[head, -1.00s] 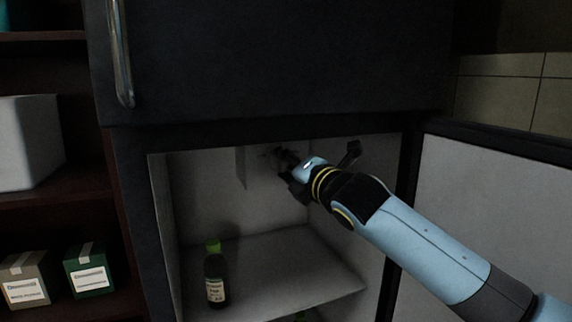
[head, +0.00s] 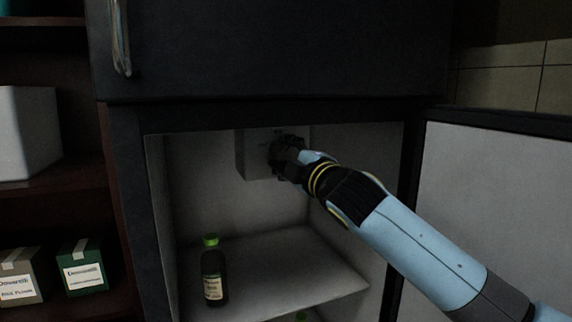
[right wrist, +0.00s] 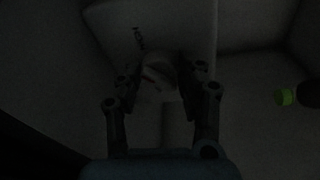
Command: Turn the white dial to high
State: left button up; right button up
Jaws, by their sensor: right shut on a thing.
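The white dial (right wrist: 158,72) shows dimly in the right wrist view, on the front of a pale control box (head: 254,158) inside the fridge at the top. My right gripper (head: 279,153) reaches into the fridge to the box. In the right wrist view, the fingers of my right gripper (right wrist: 160,82) stand on either side of the dial and are shut on it. In the head view the gripper hides the dial. Dark marks lie beside the dial, too dim to read, so its setting cannot be told. My left gripper is not in view.
A dark bottle with a green cap (head: 213,270) stands on the fridge shelf (head: 290,265) below the box. The fridge door (head: 490,200) is open at the right. A brown shelf unit with boxes (head: 82,265) stands at the left.

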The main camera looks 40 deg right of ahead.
jog(key=m+b, duration=0.2)
jog(key=m, duration=0.1)
jog(key=m+h+b, duration=0.1)
jog(key=m, duration=0.1)
jog(key=shift+f, duration=0.3)
jog(key=shift+m, duration=0.4)
jog(key=o, duration=1.1)
jog(key=shift+r, duration=0.1)
jog(key=shift+o, duration=0.2)
jog(key=v, duration=1.2)
